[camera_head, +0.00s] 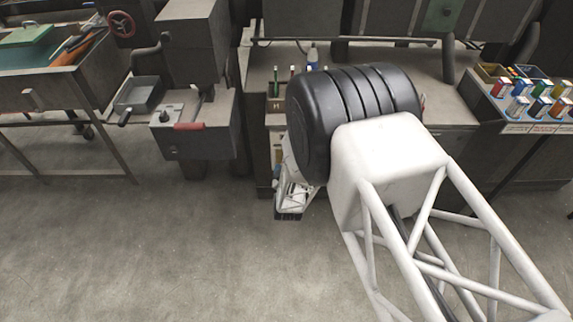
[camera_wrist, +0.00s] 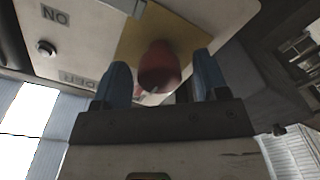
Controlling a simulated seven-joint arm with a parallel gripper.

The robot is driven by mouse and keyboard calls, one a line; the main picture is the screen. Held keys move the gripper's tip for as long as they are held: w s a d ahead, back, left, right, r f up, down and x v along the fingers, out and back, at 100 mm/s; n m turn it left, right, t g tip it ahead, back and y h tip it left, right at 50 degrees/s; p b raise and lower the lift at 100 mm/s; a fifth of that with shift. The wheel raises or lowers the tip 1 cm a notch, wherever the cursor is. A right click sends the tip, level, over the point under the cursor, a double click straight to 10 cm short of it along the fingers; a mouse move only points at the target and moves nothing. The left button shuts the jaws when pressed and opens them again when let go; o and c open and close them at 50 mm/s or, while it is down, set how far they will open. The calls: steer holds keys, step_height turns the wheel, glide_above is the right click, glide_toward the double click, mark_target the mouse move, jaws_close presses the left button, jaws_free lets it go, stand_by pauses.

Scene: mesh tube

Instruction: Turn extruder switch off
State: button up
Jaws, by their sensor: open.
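In the wrist view, a red rounded knob (camera_wrist: 160,68) stands on a yellow plate (camera_wrist: 140,38) on a pale panel (camera_wrist: 88,35). My gripper (camera_wrist: 162,82) is open, with one blue fingertip on each side of the red knob. I cannot tell whether the fingers touch it. I cannot tell which knob is the extruder switch.
A dark workbench (camera_head: 262,70) stands behind my arm. A grey machine (camera_head: 195,125) with a red handle is to its left, and a table (camera_head: 75,85) is further left. A rack of small coloured boxes (camera_head: 530,100) is at right. The floor (camera_head: 130,250) in front is clear.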

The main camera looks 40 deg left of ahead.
steer(key=v, duration=0.7)
steer(key=shift+d+r, duration=0.1)
steer(key=shift+r, duration=0.05)
stand_by(0.6)
